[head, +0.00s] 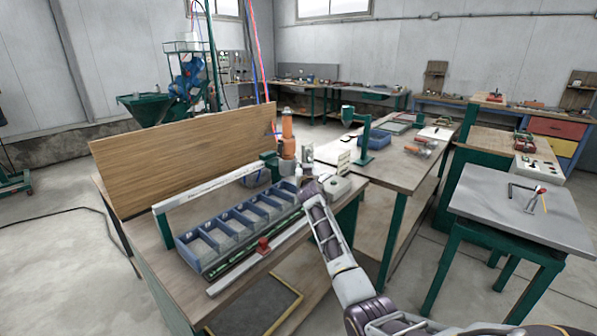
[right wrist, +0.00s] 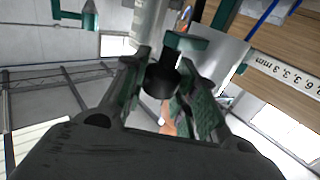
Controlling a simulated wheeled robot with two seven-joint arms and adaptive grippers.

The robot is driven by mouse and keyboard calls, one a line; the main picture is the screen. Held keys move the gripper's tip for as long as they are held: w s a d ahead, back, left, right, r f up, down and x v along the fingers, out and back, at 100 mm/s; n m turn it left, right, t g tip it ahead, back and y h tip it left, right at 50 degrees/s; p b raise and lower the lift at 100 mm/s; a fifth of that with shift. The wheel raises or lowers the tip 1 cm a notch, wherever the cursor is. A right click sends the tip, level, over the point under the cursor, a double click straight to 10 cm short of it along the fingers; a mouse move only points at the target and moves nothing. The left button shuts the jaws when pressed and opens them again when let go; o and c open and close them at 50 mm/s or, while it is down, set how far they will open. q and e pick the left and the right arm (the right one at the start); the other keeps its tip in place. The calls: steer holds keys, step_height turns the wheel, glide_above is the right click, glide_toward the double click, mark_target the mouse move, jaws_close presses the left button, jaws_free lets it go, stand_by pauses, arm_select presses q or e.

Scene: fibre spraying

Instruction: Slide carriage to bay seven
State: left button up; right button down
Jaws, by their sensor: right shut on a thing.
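The carriage (head: 288,148) carries an orange-topped sprayer and stands at the right end of the pale rail (head: 205,189). A row of blue bays (head: 238,222) runs below the rail on the bench; the carriage is near the right end of this row. My right gripper (head: 307,176) is beside the carriage. In the right wrist view my right gripper (right wrist: 160,98) is shut on a black knob (right wrist: 162,80) under a green bracket (right wrist: 187,42). The exact bay below the carriage is hidden. My left gripper is out of view.
A wooden board (head: 185,158) stands along the bench's back. A red piece (head: 263,246) sits by the front strip (head: 250,265). Another bench (head: 395,165) with a blue bin (head: 375,139) is beyond. A grey table (head: 520,207) with tools stands at right.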

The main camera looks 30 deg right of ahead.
steer(key=shift+d+r, duration=0.2)
steer(key=c, duration=1.5)
jaws_free()
steer(key=shift+c, duration=0.2)
steer(key=o, duration=0.4)
steer(key=shift+w+d+f, duration=0.1)
steer(key=shift+d+f, duration=0.05)
steer(key=shift+d, duration=0.05)
steer(key=shift+a, duration=0.2)
steer(key=shift+v, duration=6)
